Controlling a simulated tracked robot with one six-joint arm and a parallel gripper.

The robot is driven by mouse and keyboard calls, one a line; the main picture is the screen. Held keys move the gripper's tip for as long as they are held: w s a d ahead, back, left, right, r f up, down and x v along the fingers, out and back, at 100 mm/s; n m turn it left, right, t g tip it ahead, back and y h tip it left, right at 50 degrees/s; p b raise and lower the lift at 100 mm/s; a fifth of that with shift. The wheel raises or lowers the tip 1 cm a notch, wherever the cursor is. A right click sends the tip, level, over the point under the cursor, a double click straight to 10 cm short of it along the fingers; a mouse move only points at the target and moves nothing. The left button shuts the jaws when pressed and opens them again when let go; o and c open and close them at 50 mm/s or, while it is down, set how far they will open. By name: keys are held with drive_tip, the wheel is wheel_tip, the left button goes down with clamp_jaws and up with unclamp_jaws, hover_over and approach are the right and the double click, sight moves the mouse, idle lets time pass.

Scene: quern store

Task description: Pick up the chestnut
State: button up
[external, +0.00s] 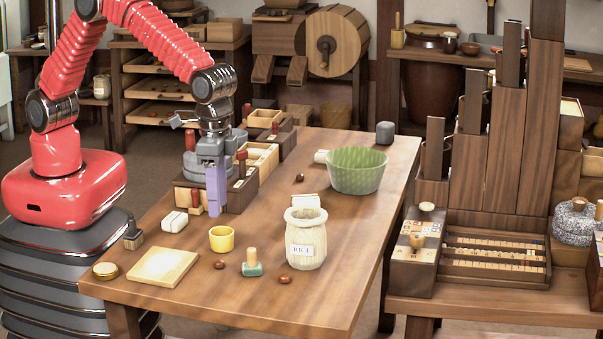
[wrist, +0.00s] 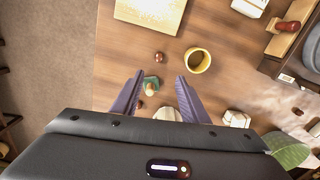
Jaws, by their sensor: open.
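Three small brown chestnuts lie on the wooden table. One chestnut (external: 219,264) is in front of the yellow cup (external: 222,239); the wrist view shows it (wrist: 158,57) just beyond my fingertips. A second chestnut (external: 285,279) lies in front of the labelled jar (external: 306,250); it shows partly beside the left finger in the wrist view (wrist: 139,104). A third chestnut (external: 299,177) lies farther back, left of the green bowl (external: 357,172), and at the right in the wrist view (wrist: 298,112). My gripper (external: 215,190) is open, empty and above the table, its purple fingers pointing down.
A green-based stamp (external: 252,268) stands between the two front chestnuts. A pale board (external: 162,267) lies at the front left, with a white block (external: 174,221) behind it. Wooden boxes (external: 262,160) line the table's left edge. Bare table lies right of the jar.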

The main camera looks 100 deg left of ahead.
hover_over(219, 263)
drive_tip(key=a, duration=0.1)
drive_tip(key=shift+f, duration=4.35)
drive_tip(key=shift+s+d+f, duration=0.15)
drive_tip(key=shift+f, duration=2.45)
clamp_jaws()
